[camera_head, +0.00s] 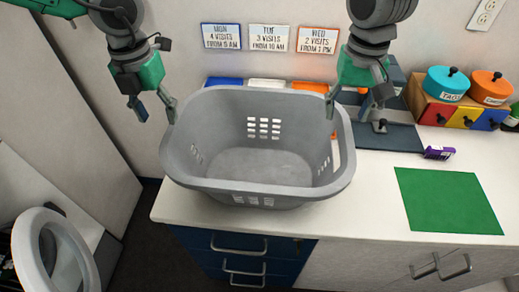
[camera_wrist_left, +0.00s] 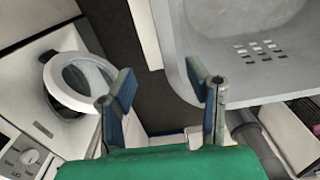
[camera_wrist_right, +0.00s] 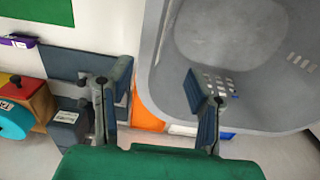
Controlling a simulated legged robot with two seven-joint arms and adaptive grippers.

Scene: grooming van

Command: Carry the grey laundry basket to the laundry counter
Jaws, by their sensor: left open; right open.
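The grey laundry basket (camera_head: 258,190) stands upright and empty on the white counter (camera_head: 375,215), near its left end. My left gripper (camera_head: 152,108) is open beside the basket's left rim. In the left wrist view, one finger of the left gripper (camera_wrist_left: 165,92) is close to the basket wall (camera_wrist_left: 205,40). My right gripper (camera_head: 353,103) is open at the right rim. In the right wrist view, one finger of the right gripper (camera_wrist_right: 155,92) overlaps the inside of the basket (camera_wrist_right: 255,75) and the other is outside it. I cannot tell whether either gripper touches the rim.
Blue, white and orange (camera_head: 310,87) items stand behind the basket. A dark grey device (camera_head: 390,137), a purple item (camera_head: 439,153), a green mat (camera_head: 448,200) and a drawer box with jars (camera_head: 446,83) are to the right. A round open door (camera_head: 55,250) is at lower left.

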